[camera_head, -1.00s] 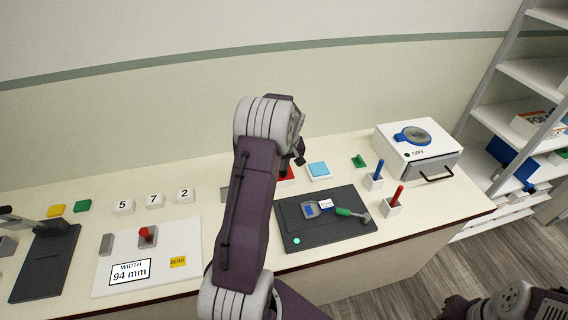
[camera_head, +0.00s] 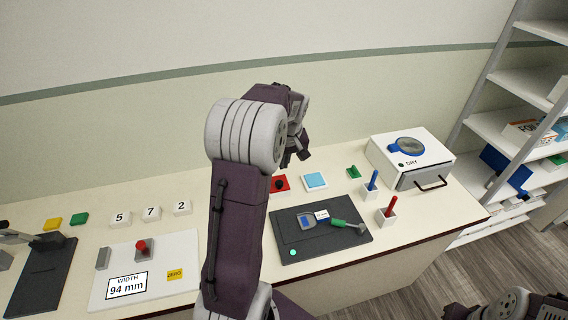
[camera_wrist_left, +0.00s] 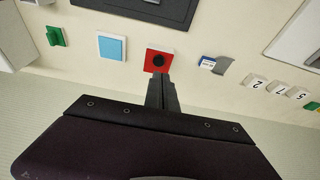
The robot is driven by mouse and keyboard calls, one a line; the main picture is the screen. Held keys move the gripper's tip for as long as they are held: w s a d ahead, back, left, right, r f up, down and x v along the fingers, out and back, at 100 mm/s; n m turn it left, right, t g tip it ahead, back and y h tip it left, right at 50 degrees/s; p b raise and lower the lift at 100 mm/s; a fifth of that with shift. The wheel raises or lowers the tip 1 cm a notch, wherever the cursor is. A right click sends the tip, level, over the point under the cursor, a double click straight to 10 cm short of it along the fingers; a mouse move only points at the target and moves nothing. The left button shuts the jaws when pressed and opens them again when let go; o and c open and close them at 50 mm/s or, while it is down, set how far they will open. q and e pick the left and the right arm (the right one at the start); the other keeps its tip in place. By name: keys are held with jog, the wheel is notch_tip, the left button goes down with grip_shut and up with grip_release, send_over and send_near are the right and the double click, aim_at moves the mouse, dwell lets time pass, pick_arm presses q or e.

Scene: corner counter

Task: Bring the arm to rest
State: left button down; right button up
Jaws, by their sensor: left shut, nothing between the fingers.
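My left arm (camera_head: 233,230) rises from the bottom of the head view, bends at a high elbow and reaches over the counter (camera_head: 190,240). My left gripper (camera_head: 289,160) points downward in the air above the back of the counter, near the red square (camera_head: 280,184) with a black knob. In the left wrist view its fingers (camera_wrist_left: 161,93) are together with nothing between them. The red square (camera_wrist_left: 152,66) shows just beyond the fingertips there. Part of my right arm (camera_head: 515,303) shows at the bottom right; its gripper cannot be made out.
A dark mat (camera_head: 345,247) holds a blue-grey device and a green-handled tool. Around it are a light-blue square (camera_head: 315,181), red (camera_head: 387,217) and blue (camera_head: 371,188) upright handles and a white dryer box (camera_head: 385,160). Number tiles (camera_head: 151,213) and a "94 mm" panel (camera_head: 180,295) are left. Shelves stand right.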

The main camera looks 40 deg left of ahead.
pick_arm(q)
jog(key=s+d+f+m+h, duration=0.1)
jog(key=s+d+m, duration=0.15)
jog(key=d, duration=0.45)
jog(key=s+d+f+m, duration=0.1)
jog(key=s+d+m, duration=0.15)
jog(key=d, duration=0.55)
jog(key=s+d+f+m, duration=0.2)
jog(key=s+f, duration=0.1)
jog(key=s, duration=0.2)
jog(key=s+d+f+m+h, duration=0.1)
jog(key=s+d+f+m, duration=0.1)
jog(key=s, duration=0.4)
jog(key=shift+s+d+f+m+g+h, duration=0.2)
jog(key=shift+f+m+g+h, duration=0.1)
jog(key=shift+f+m+g, duration=0.15)
jog(key=shift+d, duration=0.1)
jog(key=shift+s, duration=0.1)
